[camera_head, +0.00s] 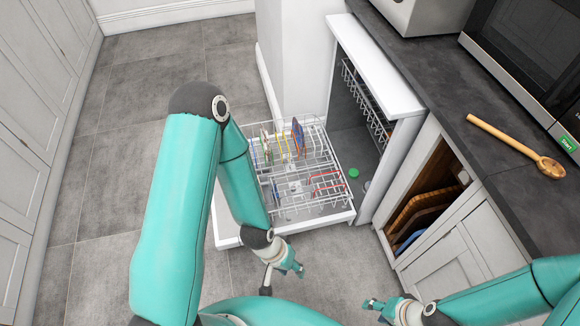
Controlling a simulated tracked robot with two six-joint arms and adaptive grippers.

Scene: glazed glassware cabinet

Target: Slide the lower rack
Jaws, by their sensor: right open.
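A white dishwasher (408,104) stands open with its door (228,242) folded down. The wire lower rack (335,203) is out of the cavity, over the lowered door. It holds several coloured, thin items, including a blue one (297,136) and a red one (328,186). My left arm hides the rack's left part. My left gripper (292,268) is in front of the door's near edge, apart from the rack; its jaw gap is unclear. My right gripper (373,307) is open and empty at the lower right, apart from the rack.
An upper rack (366,106) is inside the dishwasher. A green round part (353,173) shows on the cavity floor. An open cupboard (428,205) with boards stands right of it. A wooden spoon (516,146) lies on the dark worktop (440,85). Tiled floor (150,75) is clear at left.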

